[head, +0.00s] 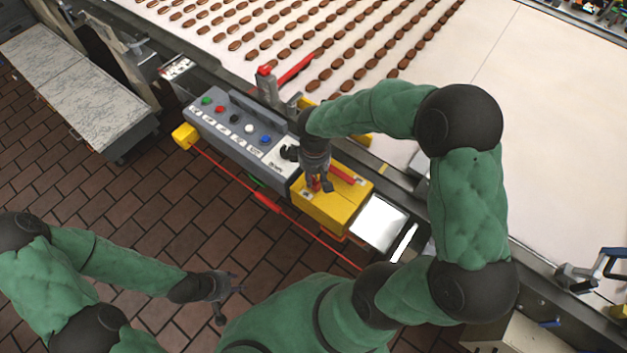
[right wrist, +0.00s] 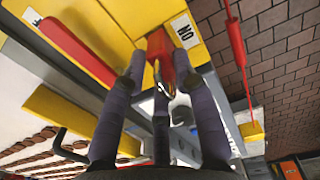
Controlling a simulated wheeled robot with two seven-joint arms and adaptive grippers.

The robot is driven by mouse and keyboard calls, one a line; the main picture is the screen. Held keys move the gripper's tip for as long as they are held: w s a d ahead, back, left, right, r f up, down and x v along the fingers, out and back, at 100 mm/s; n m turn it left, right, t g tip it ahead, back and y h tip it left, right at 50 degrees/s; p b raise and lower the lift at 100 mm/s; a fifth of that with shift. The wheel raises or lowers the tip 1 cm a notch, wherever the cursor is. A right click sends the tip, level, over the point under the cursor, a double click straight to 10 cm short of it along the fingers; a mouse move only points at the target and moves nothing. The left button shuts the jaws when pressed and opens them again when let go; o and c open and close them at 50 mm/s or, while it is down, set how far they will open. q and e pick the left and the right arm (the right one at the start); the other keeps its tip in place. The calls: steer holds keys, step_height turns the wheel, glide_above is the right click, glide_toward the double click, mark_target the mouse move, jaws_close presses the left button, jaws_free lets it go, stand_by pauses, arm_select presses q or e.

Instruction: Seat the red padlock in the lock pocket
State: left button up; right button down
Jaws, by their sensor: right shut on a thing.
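The red padlock (right wrist: 158,52) is between the fingers of my right gripper (right wrist: 162,84), which is shut on it. Its metal shackle points toward the wrist camera, and its body is close against the yellow switch box (right wrist: 113,18). In the head view my right gripper (head: 318,186) is over the left part of the yellow box (head: 325,213), with a little red showing at its fingertips. The lock pocket cannot be made out clearly; the gripper and padlock cover that area. My left gripper (head: 232,296) is open and empty above the brick floor.
A red lever (head: 342,174) lies on the yellow box beside my right gripper. A grey button panel (head: 235,120) adjoins it on the left, with a red cable (head: 265,200) along its front. The conveyor (head: 480,90) with several rows of brown biscuits lies behind.

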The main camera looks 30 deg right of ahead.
mark_target(313, 181)
steer(key=shift+w+f, duration=0.15)
steer(key=shift+f, duration=0.15)
steer(key=shift+w+d+f+b, duration=0.1)
steer(key=shift+f+b, duration=0.1)
steer(key=shift+f, duration=0.65)
steer(key=shift+w+f+b, duration=0.1)
steer(key=shift+f+b, duration=0.05)
steer(key=shift+f, duration=0.7)
steer(key=shift+f, duration=0.2)
steer(key=c, duration=1)
jaws_free()
steer(key=shift+o, duration=0.2)
steer(key=shift+r, duration=0.1)
steer(key=shift+r, duration=0.45)
step_height(313, 181, up, 11)
steer(key=p, duration=0.2)
steer(key=shift+r, duration=0.2)
